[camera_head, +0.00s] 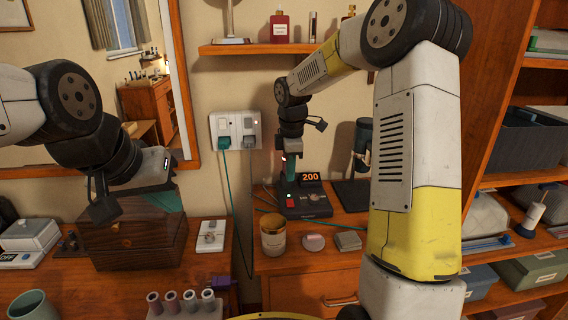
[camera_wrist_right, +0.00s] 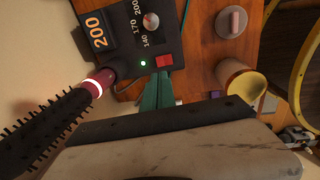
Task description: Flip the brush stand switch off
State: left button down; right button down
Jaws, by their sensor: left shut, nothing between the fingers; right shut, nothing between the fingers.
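The black brush stand (camera_head: 309,204) sits on the wooden counter with an orange "200" display and a dial. Its red switch (camera_wrist_right: 164,61) shows in the right wrist view beside a lit green light (camera_wrist_right: 142,62). A bristled hot brush (camera_wrist_right: 50,128) with a glowing ring stands at the unit. My right gripper (camera_wrist_right: 161,78) has its teal fingers together, with tips very close to the switch; I cannot tell if they touch. In the head view it (camera_head: 291,180) hangs just above the stand. My left gripper (camera_head: 170,203) is shut and empty in front of the dark wooden box.
A wall outlet (camera_head: 236,131) holds a teal plug and cord. A tan cup (camera_head: 273,237), a pink round item (camera_head: 314,242) and a grey block (camera_head: 348,241) stand in front of the stand. A dark holder (camera_head: 361,155) stands to its right. A shelf (camera_head: 262,49) is above.

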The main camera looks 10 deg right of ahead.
aim_at(289, 200)
jog(key=f, duration=0.5)
jog(key=w+f, duration=0.1)
jog(key=f, duration=0.2)
jog(key=shift+f, duration=0.25)
